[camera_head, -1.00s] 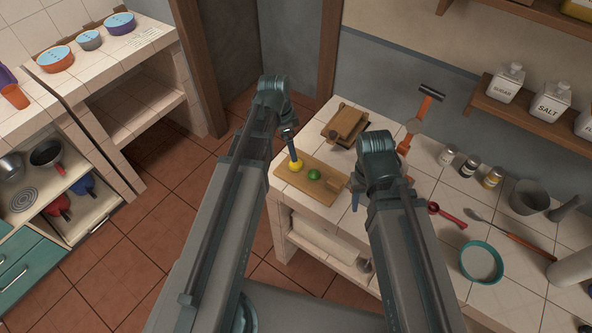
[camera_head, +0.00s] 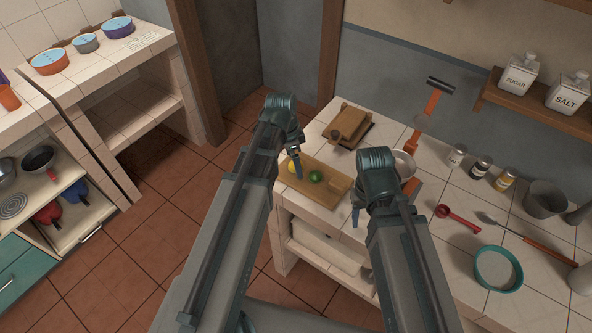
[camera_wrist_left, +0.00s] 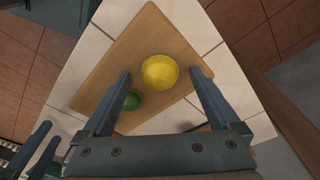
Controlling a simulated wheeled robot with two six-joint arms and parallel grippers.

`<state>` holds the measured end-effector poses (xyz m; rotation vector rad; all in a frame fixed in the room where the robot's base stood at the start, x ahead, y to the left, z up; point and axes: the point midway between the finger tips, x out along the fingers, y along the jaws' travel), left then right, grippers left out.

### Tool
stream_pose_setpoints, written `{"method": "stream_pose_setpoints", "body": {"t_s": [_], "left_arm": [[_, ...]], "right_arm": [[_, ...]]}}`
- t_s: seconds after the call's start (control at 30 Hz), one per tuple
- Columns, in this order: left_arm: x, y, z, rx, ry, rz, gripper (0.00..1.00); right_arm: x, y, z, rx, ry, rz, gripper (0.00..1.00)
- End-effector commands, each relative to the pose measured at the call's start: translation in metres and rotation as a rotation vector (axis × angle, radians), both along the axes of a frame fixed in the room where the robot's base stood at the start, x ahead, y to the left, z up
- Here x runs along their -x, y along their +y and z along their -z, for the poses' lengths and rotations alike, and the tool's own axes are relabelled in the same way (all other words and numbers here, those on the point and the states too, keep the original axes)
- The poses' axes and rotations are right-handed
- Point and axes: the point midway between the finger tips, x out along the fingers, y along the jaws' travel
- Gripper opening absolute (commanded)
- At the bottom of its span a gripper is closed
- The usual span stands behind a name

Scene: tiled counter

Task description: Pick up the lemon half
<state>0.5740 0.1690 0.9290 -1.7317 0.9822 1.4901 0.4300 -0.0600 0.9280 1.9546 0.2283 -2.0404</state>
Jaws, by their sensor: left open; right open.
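The lemon half (camera_wrist_left: 160,72) is round and yellow and lies on a wooden cutting board (camera_wrist_left: 150,35) in the left wrist view. My left gripper (camera_wrist_left: 160,75) is open, with its fingertips on either side of the lemon half in that picture. Its height above the board is hard to tell. In the head view the lemon half (camera_head: 291,166) is partly hidden by my left gripper (camera_head: 297,164). My right gripper (camera_head: 356,207) is open and empty, right of the board, mostly hidden under its arm.
A green lime (camera_head: 316,176) lies on the board close to the lemon half; the left finger partly covers it in the wrist view. A red measuring spoon (camera_head: 458,215) and a teal-rimmed bowl (camera_head: 498,268) are to the right.

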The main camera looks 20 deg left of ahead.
Motion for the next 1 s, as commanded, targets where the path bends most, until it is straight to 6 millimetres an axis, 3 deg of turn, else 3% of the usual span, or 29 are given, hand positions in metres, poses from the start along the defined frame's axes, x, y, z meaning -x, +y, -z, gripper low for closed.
{"method": "stream_pose_setpoints", "body": {"t_s": [0.17,0.2,0.67,1.0], "left_arm": [[0.0,-0.0001,-0.0009,0.0,0.0,0.0,0.95],[0.0,0.0,-0.001,0.0,0.0,0.0,0.92],[-0.0001,0.0001,-0.001,0.0,0.0,0.0,0.09],[-0.0001,-0.0015,-0.006,0.0,0.0,0.0,0.06]], "right_arm": [[0.0,0.0,-0.001,0.0,0.0,0.0,0.5],[0.0,0.0,-0.001,0.0,0.0,0.0,0.5],[0.0,0.0,-0.0009,0.0,0.0,0.0,0.5],[0.0,-0.0001,-0.0059,0.0,0.0,0.0,0.5]]}}
